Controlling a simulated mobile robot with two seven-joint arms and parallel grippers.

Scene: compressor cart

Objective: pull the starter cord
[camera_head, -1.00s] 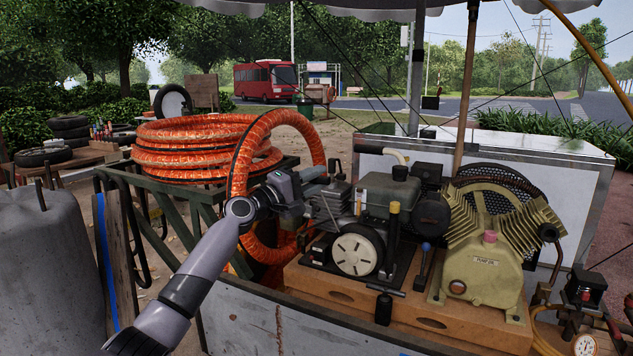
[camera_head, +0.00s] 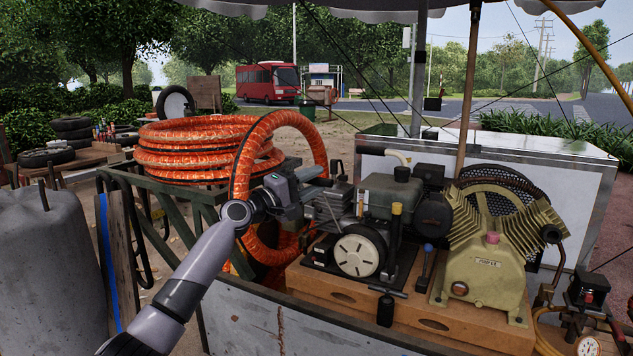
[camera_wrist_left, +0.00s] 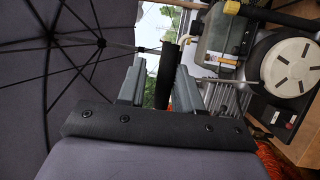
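The engine (camera_head: 390,196) stands on the wooden base with a white slotted disc (camera_head: 358,252) on its front; the disc also shows in the left wrist view (camera_wrist_left: 291,67). A black T-shaped handle (camera_head: 388,291) is below and right of the disc. I cannot tell for sure whether it is the starter cord's handle, and no cord is clearly visible. My left gripper (camera_head: 314,178) is at the engine's left end, above and left of the disc. In the left wrist view its fingers (camera_wrist_left: 157,88) are apart. A dark bar (camera_wrist_left: 167,70) shows between them, with no clear grip on it. My right gripper is not in view.
A coiled orange hose (camera_head: 205,150) lies on a green frame left of the engine, with a loop close behind my left gripper. The beige pump (camera_head: 487,265) stands right of the engine. A white box (camera_head: 560,175) is behind, and a grey cylinder (camera_head: 48,270) stands at left.

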